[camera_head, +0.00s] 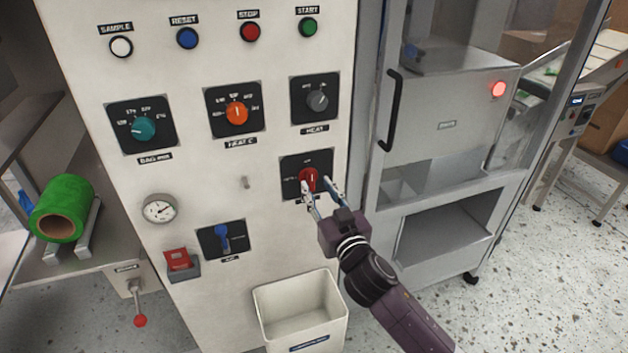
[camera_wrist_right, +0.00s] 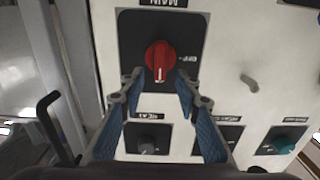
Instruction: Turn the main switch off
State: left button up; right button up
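The main switch (camera_head: 308,178) is a red rotary knob on a dark square plate in the lower right of the white panel. It also shows in the right wrist view (camera_wrist_right: 159,58), which sees the panel upside down; the plate there is labelled MAIN. The knob's white mark points towards the top of the panel, and an OFF label sits to its left in the head view. My right gripper (camera_head: 320,187) is at the knob, its fingers apart on either side. In the wrist view its tips (camera_wrist_right: 160,80) straddle the knob's edge with gaps visible. My left gripper is not in view.
Around it are a grey heat knob (camera_head: 316,100), an orange knob (camera_head: 237,114), a teal knob (camera_head: 144,129), a blue lever switch (camera_head: 222,237) and a red rocker switch (camera_head: 178,260). A white bin (camera_head: 335,330) stands below. A glass-fronted machine's black handle (camera_head: 390,110) is right.

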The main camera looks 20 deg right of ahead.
aim_at(312, 179)
jog(key=shift+w+a, duration=0.1)
jog(key=shift+w, duration=1.45)
grip_shut()
